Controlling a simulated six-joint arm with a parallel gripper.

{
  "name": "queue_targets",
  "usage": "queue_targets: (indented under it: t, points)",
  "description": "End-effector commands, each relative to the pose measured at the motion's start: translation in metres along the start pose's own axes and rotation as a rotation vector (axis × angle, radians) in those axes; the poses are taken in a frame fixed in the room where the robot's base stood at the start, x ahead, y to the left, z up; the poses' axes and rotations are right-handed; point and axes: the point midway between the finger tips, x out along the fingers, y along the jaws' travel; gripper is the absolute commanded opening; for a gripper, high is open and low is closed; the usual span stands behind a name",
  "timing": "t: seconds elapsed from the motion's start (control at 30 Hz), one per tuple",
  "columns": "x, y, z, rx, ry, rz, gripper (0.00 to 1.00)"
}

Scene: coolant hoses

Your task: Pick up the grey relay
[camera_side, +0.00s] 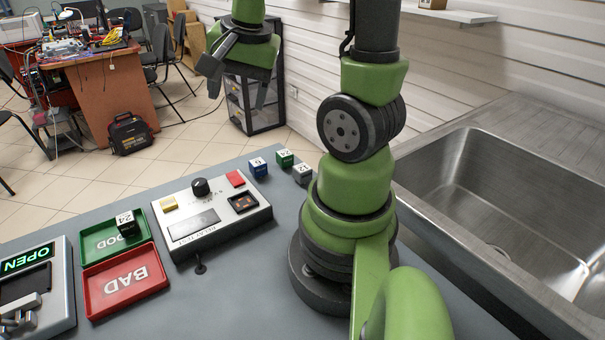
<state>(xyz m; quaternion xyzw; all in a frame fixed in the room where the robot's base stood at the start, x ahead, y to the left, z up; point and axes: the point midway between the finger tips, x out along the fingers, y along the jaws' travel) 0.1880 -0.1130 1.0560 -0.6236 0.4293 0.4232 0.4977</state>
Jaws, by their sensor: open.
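The grey relay (302,174) is a small cube with a white printed top, standing on the grey table top close to the left of my arm's base. My gripper (238,92) is at the upper middle of the view, above and to the left of the grey relay, well apart from it. Its fingers are open and point downward, with nothing seen between them.
A green relay (284,158) and a blue relay (258,167) stand left of the grey one. A tester box (213,215) is further left. A green GOOD tray (93,247) holds a black relay (127,224). A red BAD tray (125,283) lies in front.

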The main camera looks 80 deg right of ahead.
Motion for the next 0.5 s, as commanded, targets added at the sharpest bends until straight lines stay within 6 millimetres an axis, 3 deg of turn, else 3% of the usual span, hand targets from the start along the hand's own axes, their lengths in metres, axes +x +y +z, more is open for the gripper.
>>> queue_targets:
  t: [0.1,0.2,0.33,0.5]
  points:
    - [0.04,0.035,-0.038,0.33,-0.007,0.13,0.66]
    - [0.067,0.067,-0.057,0.565,-0.01,0.207,0.66]
    - [0.091,0.102,-0.068,0.788,-0.014,0.274,0.66]
    - [0.107,0.123,-0.071,0.916,-0.017,0.311,0.66]
